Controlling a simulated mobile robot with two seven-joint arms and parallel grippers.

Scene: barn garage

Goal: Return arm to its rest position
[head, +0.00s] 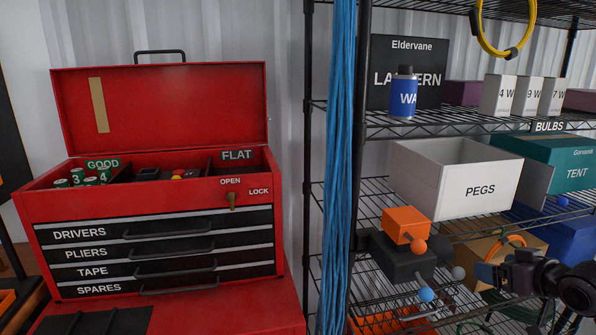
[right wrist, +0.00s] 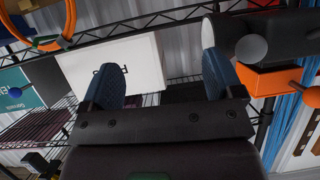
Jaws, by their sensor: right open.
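My right gripper (head: 490,272) is at the lower right of the head view, in front of the wire shelf, its arm coming in from the right edge. In the right wrist view its two blue fingers (right wrist: 160,82) stand wide apart with nothing between them. The white PEGS box (head: 437,178) is behind and above the gripper in the head view. It also shows beyond the fingers in the right wrist view (right wrist: 140,65). My left gripper is in neither view.
The wire shelf (head: 455,232) holds a blue can (head: 404,100), bulb boxes and a teal TENT box (head: 568,165). An orange block (head: 398,222) and dark block with coloured balls are left of the gripper. A red toolbox (head: 150,240) stands open at left. Blue cords (head: 340,150) hang between.

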